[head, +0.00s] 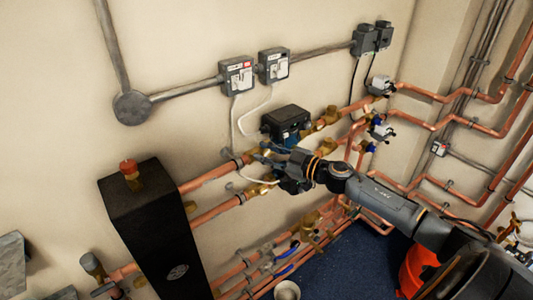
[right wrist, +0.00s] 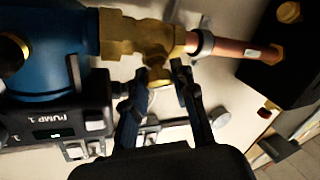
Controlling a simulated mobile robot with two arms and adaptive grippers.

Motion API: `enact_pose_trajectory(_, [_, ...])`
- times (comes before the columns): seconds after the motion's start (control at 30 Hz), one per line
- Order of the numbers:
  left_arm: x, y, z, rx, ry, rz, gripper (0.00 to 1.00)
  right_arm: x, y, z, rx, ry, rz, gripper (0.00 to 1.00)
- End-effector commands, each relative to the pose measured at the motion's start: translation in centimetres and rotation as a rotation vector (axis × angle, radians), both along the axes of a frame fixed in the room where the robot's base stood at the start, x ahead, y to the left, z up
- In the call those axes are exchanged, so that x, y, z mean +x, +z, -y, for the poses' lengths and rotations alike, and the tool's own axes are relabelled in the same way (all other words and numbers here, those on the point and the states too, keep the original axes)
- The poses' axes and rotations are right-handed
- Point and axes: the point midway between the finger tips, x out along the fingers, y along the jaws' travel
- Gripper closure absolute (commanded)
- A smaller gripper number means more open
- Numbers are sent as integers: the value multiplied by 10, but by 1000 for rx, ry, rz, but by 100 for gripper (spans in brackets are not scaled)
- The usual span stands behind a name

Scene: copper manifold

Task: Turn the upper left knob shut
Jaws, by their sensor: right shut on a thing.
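In the right wrist view, a brass valve body (right wrist: 135,35) joins the blue pump marked PUMP 1 (right wrist: 45,35) to a copper pipe. A small brass knob (right wrist: 158,75) sticks out from it. My right gripper (right wrist: 160,80) has its two black fingers on either side of this knob and is shut on it. In the head view my right gripper (head: 268,160) reaches in from the right to the upper pipe, between the black box and the pump. It hides most of the valve there. My left gripper is not in view.
A tall black box (head: 150,230) with a red-topped brass fitting (head: 131,174) stands at the left. Wall switches (head: 237,75) with white cables hang above. Copper pipes (head: 210,180) run close below and beside my gripper. A red container (head: 415,270) stands on the blue floor.

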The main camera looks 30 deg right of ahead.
Motion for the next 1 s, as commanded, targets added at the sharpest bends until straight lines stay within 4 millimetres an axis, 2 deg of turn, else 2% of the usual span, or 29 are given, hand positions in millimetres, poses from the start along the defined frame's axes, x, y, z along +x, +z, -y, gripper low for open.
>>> enact_pose_trajectory(1.0, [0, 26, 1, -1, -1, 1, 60, 0, 2, 0, -750, 524, 62, 100])
